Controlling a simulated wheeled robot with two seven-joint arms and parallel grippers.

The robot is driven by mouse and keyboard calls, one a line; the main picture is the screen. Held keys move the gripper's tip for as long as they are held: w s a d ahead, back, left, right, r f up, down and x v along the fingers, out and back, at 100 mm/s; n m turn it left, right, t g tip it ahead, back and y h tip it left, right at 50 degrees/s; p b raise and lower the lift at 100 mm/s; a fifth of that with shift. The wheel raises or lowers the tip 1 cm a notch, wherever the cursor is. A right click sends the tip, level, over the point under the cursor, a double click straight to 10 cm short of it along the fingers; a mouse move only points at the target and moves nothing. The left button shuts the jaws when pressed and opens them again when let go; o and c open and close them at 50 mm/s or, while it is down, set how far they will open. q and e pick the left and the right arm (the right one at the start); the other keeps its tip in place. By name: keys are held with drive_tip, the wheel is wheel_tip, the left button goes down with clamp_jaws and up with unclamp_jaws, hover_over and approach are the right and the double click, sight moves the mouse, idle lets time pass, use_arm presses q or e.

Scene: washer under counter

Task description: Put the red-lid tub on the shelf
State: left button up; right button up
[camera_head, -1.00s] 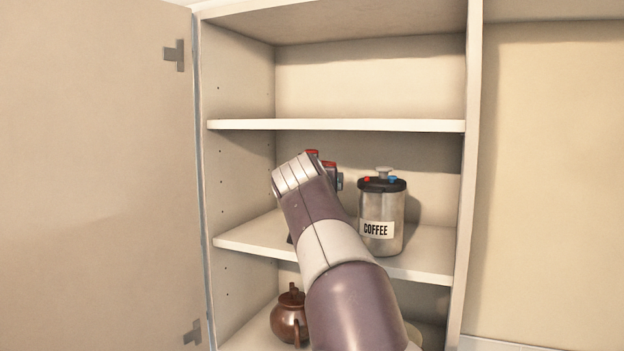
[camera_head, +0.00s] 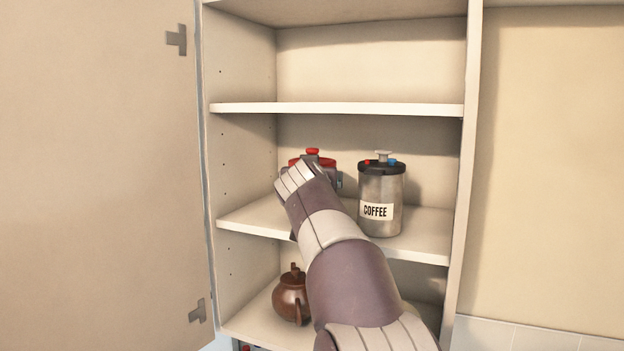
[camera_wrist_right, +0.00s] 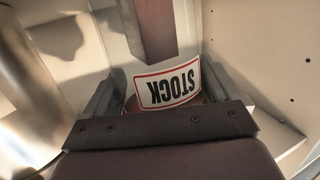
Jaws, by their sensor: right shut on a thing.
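The red-lid tub (camera_head: 327,161) is in the cabinet's middle compartment, left of the coffee canister. Its red lid and knob show above my right wrist in the head view; its lower body is hidden by my arm. In the right wrist view its label reads STOCK (camera_wrist_right: 168,86), upside down in the picture. My right gripper (camera_wrist_right: 155,92) is shut on the tub, with a finger on each side. I cannot tell whether its base touches the middle shelf (camera_head: 418,240). My left gripper is not in view.
A steel coffee canister (camera_head: 381,190) with a black lid stands just right of the tub. A brown teapot (camera_head: 290,297) sits on the lower shelf. The upper shelf (camera_head: 340,108) is empty. The open cabinet door (camera_head: 100,170) fills the left side.

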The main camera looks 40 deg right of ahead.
drive_tip(key=o, duration=1.6)
drive_tip(key=shift+f, duration=0.2)
drive_tip(key=shift+o, duration=0.9)
drive_tip(key=shift+d, duration=0.1)
drive_tip(key=shift+r, duration=0.15)
drive_tip(key=b+v, duration=0.2)
drive_tip(key=v, duration=0.1)
drive_tip(key=b+v, duration=0.1)
drive_tip(key=shift+s+a+f, duration=0.1)
drive_tip(key=shift+a+f, duration=0.1)
drive_tip(key=shift+f, duration=0.05)
drive_tip(key=b+v, duration=0.3)
drive_tip(key=v, duration=0.4)
drive_tip(key=shift+s+a+r, duration=0.2)
drive_tip(key=shift+r, duration=0.25)
